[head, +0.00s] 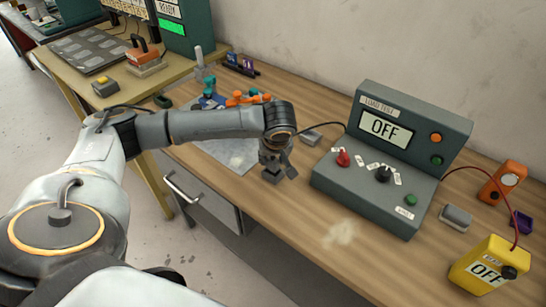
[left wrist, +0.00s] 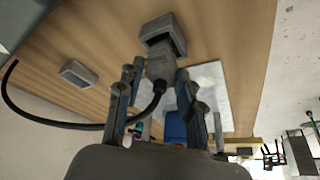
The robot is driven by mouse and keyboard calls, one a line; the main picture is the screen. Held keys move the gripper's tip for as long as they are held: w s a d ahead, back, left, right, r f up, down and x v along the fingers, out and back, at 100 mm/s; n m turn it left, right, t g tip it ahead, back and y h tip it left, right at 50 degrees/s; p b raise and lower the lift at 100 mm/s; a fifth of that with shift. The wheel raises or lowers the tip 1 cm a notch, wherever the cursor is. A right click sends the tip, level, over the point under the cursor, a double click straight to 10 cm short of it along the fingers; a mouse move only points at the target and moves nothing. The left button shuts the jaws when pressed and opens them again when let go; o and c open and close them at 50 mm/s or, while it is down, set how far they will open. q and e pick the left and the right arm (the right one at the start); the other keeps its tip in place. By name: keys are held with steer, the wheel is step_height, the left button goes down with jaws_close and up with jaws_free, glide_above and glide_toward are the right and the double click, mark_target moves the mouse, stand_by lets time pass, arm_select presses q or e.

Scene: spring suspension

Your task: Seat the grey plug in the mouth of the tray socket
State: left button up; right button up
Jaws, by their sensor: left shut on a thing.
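My left gripper (head: 278,165) is shut on the grey plug (head: 272,176), which hangs below the fingers above the table near its front edge. In the left wrist view the two fingers of the left gripper (left wrist: 158,90) close on the plug's body, and its square head (left wrist: 162,30) points away from the palm. A black cable (left wrist: 90,124) bends off the plug. My right gripper is not in view.
A grey load-test console (head: 375,170) with an OFF screen stands right of the gripper. A small grey block (head: 312,136) lies at its left. A yellow meter (head: 485,265) is at far right. Bare wood lies in front of the console.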

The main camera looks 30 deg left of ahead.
arm_select(q)
steer(key=shift+f, duration=0.15)
steer(key=o, duration=1.2)
steer(key=shift+f, duration=0.1)
steer(key=shift+c, duration=0.2)
steer(key=v, duration=1.2)
steer(key=shift+b, duration=0.35)
